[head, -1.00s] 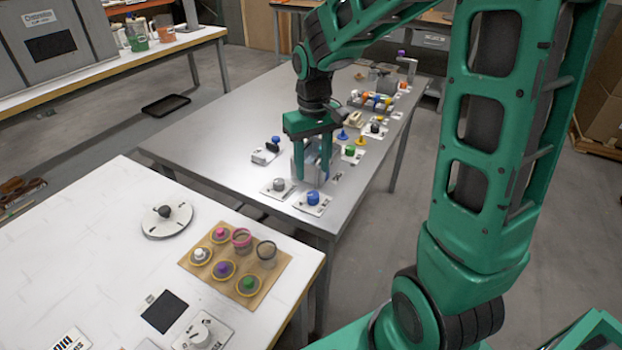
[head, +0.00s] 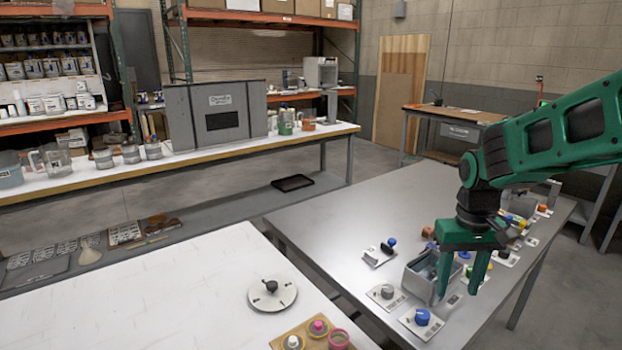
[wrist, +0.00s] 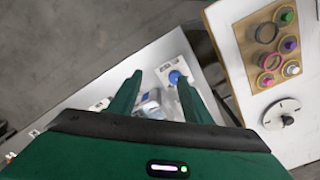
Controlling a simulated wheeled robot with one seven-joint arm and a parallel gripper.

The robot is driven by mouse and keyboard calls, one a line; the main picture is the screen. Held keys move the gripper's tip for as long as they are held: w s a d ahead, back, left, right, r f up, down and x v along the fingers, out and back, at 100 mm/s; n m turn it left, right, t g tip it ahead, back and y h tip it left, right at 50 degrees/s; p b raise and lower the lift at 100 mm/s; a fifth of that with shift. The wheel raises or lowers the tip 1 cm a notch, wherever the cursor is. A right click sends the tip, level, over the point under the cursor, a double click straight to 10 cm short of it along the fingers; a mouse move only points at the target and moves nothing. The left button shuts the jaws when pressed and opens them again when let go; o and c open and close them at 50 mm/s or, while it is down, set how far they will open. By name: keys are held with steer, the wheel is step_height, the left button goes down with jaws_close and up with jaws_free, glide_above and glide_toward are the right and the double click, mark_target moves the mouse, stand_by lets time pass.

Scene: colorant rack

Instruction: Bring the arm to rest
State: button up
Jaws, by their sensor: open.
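My green gripper (head: 457,290) hangs with its fingers pointing down over the front part of the grey metal table (head: 385,215). Its two fingers are spread apart with nothing held between them. It stands by an open grey metal box (head: 415,280), which one finger partly covers in the head view. In the wrist view my gripper (wrist: 160,80) also shows with fingers apart, and small items on the table lie below. Whether the fingers touch the box cannot be told.
A blue-knobbed plate (head: 422,317) and a grey-knobbed plate (head: 387,292) lie near the box. More colored items crowd behind my gripper. A white table (head: 190,290) with a round dial (head: 272,294) is at the front left. The metal table's left part is bare.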

steer(key=s+d+m, duration=0.2)
steer(key=s+d, duration=0.1)
steer(key=s, duration=0.7)
steer(key=s+d+r+m, duration=0.1)
steer(key=s+d+m, duration=0.2)
steer(key=s, duration=0.8)
steer(key=shift+d+y, duration=0.3)
steer(key=shift+d, duration=0.4)
